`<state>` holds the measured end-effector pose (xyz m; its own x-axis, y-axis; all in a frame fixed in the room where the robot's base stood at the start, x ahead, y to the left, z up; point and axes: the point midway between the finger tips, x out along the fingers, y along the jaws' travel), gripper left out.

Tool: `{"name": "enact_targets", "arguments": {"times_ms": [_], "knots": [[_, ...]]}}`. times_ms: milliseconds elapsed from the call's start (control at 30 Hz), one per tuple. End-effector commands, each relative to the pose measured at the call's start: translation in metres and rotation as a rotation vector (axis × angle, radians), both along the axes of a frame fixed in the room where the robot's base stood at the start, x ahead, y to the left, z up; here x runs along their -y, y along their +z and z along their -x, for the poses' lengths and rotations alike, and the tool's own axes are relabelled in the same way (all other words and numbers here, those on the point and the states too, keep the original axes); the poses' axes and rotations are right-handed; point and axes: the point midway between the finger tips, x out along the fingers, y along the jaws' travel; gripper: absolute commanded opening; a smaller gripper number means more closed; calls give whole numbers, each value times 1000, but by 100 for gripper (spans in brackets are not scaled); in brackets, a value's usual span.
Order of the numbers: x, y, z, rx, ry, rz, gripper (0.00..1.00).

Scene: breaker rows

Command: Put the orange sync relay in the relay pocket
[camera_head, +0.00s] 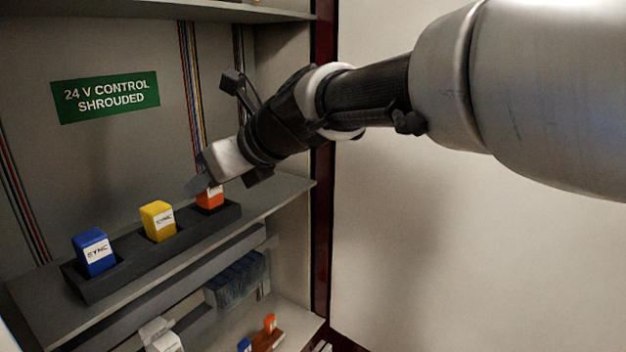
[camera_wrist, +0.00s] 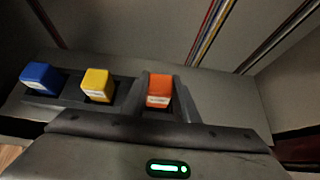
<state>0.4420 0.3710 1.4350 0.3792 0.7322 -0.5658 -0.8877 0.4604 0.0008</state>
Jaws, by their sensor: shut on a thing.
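The orange sync relay (camera_head: 211,198) sits at the right end of a dark slotted holder (camera_head: 98,290) on the shelf. In the wrist view the orange relay (camera_wrist: 159,88) is between my two fingers. My gripper (camera_head: 205,186) reaches down from the upper right and is shut on it, covering its upper part in the head view. The relay's lower end is hidden in or behind the holder, so I cannot tell how deep it sits. I cannot make out which place is the relay pocket.
A yellow relay (camera_head: 157,221) and a blue relay (camera_head: 94,252) stand in the same holder to the left. The shelf above (camera_head: 200,10) and the cabinet's right side wall (camera_head: 283,110) are close to my arm. Clear-fronted modules (camera_head: 237,280) and small orange and blue items sit below.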

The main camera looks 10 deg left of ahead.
Motion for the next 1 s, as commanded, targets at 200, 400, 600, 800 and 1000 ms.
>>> {"name": "enact_targets", "arguments": {"times_ms": [200, 400, 600, 800, 1000], "knots": [[-3, -10, -2, 1, -1, -1, 4], [-3, -11, -2, 1, -1, -1, 4], [-3, -13, -2, 1, -1, -1, 44], [-3, -13, -2, 1, -1, -1, 46], [-2, -7, -2, 2, -2, -1, 46]]}}
